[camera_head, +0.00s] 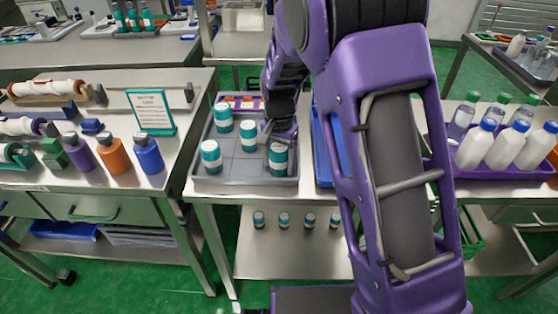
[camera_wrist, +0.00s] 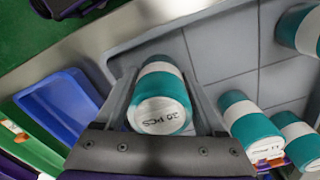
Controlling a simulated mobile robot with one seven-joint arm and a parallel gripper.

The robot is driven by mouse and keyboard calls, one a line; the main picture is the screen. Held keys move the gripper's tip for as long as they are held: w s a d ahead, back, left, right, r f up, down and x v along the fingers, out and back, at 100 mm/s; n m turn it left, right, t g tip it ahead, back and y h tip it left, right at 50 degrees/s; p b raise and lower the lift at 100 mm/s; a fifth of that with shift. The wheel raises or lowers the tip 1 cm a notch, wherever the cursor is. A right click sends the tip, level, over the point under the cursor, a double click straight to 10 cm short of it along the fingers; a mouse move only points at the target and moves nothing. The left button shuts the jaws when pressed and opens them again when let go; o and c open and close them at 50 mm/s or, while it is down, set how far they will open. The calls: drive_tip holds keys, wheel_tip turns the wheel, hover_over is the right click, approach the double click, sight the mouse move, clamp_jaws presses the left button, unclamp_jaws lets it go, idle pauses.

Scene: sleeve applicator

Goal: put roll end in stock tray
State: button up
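A teal-and-white roll end (camera_head: 278,160) stands upright in the front right part of a grey gridded tray (camera_head: 235,181). The fingers look open, with a slight gap at the right; contact at the tips is hard to tell. Other similar roll ends (camera_head: 210,157) stand in the tray, at its left and back; some show at the right in the wrist view (camera_wrist: 250,125).
A blue tray (camera_head: 322,150) lies right of the grey tray, partly behind my arm. Several small rolls (camera_head: 284,220) stand on the lower shelf. Coloured bottles (camera_head: 113,155) and a sign (camera_head: 152,110) are on the left bench. A purple tray (camera_head: 500,169) of white bottles is at right.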

wheel_tip(320, 180, up, 12)
drive_tip(key=shift+r+p, duration=0.25)
drive_tip(key=shift+p, duration=0.65)
